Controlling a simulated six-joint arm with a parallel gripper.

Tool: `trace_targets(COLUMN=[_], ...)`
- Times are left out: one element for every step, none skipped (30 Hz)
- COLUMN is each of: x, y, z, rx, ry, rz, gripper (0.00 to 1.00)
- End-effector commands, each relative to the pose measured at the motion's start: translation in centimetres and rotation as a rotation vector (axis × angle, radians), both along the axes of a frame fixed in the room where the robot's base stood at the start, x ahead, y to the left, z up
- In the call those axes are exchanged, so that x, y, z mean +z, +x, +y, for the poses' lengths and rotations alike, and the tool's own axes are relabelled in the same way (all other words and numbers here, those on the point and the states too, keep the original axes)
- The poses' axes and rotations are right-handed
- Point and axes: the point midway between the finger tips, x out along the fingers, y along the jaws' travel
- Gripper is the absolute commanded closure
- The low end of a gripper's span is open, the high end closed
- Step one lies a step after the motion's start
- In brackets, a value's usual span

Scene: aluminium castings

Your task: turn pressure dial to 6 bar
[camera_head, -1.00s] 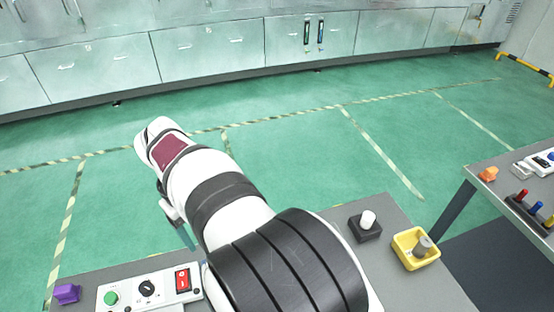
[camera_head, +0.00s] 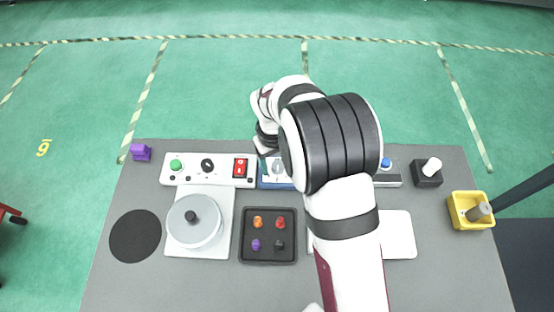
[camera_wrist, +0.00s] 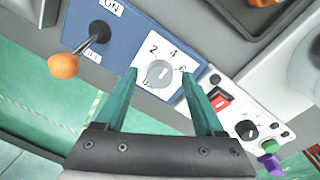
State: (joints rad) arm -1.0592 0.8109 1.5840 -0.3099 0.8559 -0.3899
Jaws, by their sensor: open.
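The pressure dial (camera_wrist: 160,73) is a grey round knob on a white plate marked 2, 4 and 6, with another mark at the lower left partly hidden by a finger. The plate sits on a blue panel (camera_wrist: 130,38). I cannot tell for sure where the knob points. My gripper (camera_wrist: 159,75) is open, its two green fingers to either side of the dial in the wrist view. No contact with the knob is visible. In the head view the dial (camera_head: 278,168) shows on the blue panel beside my wrist, and my arm hides the panel's right part.
Beside the dial are an orange-tipped lever (camera_wrist: 63,65) and a red rocker switch (camera_head: 240,168) on a white panel (camera_head: 215,181). A black tray (camera_head: 269,259) with several knobs, a round silver device (camera_head: 195,221) and a yellow box (camera_head: 460,214) stand on the grey table.

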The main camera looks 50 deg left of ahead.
Motion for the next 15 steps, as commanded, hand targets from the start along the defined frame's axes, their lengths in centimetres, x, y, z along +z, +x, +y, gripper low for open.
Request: trace_targets(x=[0.00,0.01,0.02,0.02,0.03,0.03,0.04,0.04,0.05,0.05,0.05,0.06,0.06,0.06,0.06], y=[0.00,0.00,0.00,0.01,0.00,0.00,0.00,0.01,0.01,0.01,0.00,0.00,0.00,0.00,0.00], z=[0.00,0.00,0.00,0.01,0.01,0.01,0.01,0.01,0.01,0.01,0.01,0.01,0.01,0.01,0.01], rx=[0.000,0.000,0.000,0.000,0.000,0.000,0.000,0.000,0.000,0.000,0.000,0.000,0.000,0.000,0.000], ry=[0.000,0.000,0.000,0.000,0.000,0.000,0.000,0.000,0.000,0.000,0.000,0.000,0.000,0.000,0.000], rz=[0.000,0.000,0.000,0.000,0.000,0.000,0.000,0.000,0.000,0.000,0.000,0.000,0.000,0.000,0.000], gripper=[0.29,0.29,0.29,0.29,0.31,0.38,0.44,0.49,0.56,0.62,0.67,0.74,0.80,0.85,0.92])
